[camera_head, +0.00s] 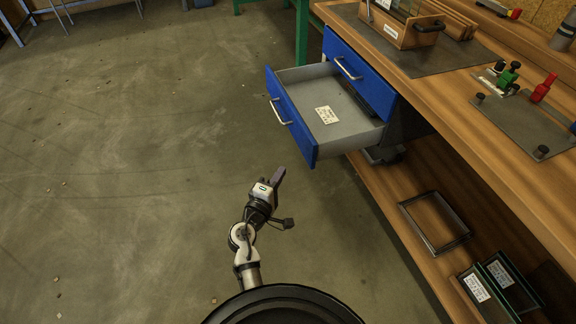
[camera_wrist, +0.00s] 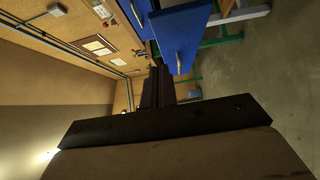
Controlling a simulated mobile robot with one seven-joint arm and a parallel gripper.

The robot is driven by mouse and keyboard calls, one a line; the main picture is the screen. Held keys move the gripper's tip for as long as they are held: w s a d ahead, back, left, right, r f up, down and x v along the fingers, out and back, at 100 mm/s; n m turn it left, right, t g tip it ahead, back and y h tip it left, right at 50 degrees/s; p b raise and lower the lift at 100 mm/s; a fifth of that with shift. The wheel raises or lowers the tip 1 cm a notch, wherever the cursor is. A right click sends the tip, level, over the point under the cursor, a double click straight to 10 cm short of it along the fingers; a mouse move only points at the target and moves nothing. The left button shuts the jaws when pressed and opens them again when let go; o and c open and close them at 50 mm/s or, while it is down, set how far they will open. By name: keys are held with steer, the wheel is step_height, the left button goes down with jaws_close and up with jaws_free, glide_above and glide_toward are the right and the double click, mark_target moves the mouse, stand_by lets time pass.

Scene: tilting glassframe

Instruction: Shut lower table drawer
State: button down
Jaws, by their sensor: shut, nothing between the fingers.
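The lower table drawer (camera_head: 297,128) is pulled out from the blue cabinet under the workbench. It has a blue front, a silver handle (camera_head: 281,112) and a grey inside with a white label (camera_head: 327,115). The upper drawer (camera_head: 358,72) above it is shut. My gripper (camera_head: 279,175) is shut and empty, and appears in the head view just below the near corner of the drawer front, apart from it. In the wrist view, my dark fingers (camera_wrist: 156,88) point toward the drawer's blue front (camera_wrist: 184,38), which shows ahead of them.
The wooden workbench top (camera_head: 470,115) holds a wooden box (camera_head: 405,25) and a metal plate with red and green clamps (camera_head: 508,75). A lower shelf (camera_head: 420,190) carries an open frame (camera_head: 434,222) and dark bins (camera_head: 490,290). The floor (camera_head: 130,150) at left is clear.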

steer(key=p, duration=0.2)
glide_toward(309, 142)
steer(key=w+a, duration=0.1)
steer(key=w, duration=0.3)
steer(key=shift+w+d+r+p, duration=0.1)
steer(key=shift+w+d+p, duration=0.2)
steer(key=shift+d, duration=0.65)
steer(key=shift+w+d+r+p, duration=0.1)
steer(key=shift+w+d+p, duration=0.15)
steer(key=shift+d, duration=0.7)
steer(key=shift+f, duration=0.1)
